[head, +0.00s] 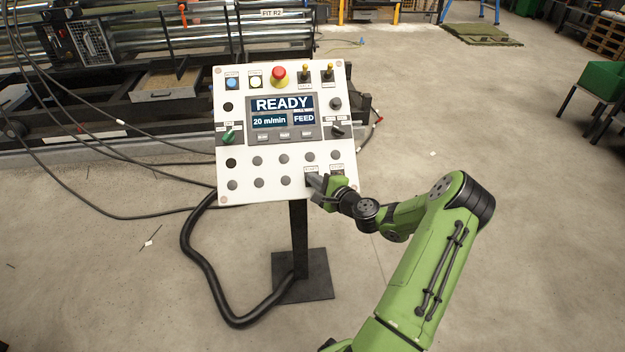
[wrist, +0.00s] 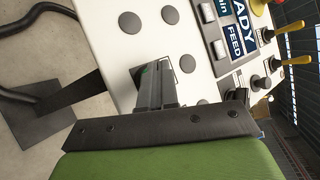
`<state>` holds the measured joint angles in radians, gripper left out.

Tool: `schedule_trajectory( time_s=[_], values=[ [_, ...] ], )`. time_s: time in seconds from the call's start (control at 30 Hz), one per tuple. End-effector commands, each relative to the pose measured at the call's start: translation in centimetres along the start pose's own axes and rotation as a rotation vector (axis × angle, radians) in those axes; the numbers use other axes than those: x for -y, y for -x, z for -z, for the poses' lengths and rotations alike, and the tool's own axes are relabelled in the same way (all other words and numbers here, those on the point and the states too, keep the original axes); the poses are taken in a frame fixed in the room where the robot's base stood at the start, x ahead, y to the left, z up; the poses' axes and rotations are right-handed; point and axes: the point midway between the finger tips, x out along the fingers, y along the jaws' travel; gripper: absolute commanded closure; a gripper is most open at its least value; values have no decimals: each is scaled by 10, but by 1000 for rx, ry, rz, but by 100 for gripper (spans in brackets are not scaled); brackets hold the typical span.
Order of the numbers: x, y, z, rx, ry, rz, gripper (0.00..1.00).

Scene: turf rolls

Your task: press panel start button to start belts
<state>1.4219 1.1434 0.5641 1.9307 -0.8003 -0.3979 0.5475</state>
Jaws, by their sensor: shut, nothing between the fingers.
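The white control panel (head: 242,196) stands on a black post, tilted back. Its screen (head: 283,112) reads READY, 20 m/min and FEED. My gripper (head: 315,181) is shut and empty at the panel's lower right, in front of the small labels there. In the wrist view the shut fingers (wrist: 150,84) point at the panel face (wrist: 117,58). A sliver of green shows by the fingertips; it may be the start button, which is otherwise hidden behind them. Whether the fingertips touch it, I cannot tell.
Other controls include a red mushroom button (head: 279,75), a blue button (head: 232,84), toggle levers (head: 328,73) and several grey blanks (head: 259,183). A thick black hose (head: 190,262) curves to the floor by the post's base plate (head: 303,290). The floor at right is mostly clear.

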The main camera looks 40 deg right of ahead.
Motion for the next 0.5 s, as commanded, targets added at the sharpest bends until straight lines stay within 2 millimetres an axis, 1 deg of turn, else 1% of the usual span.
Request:
schedule_trajectory(
  time_s=[0.5],
  values=[
    [-3,-4,3,0,0,0,100]
  ],
)
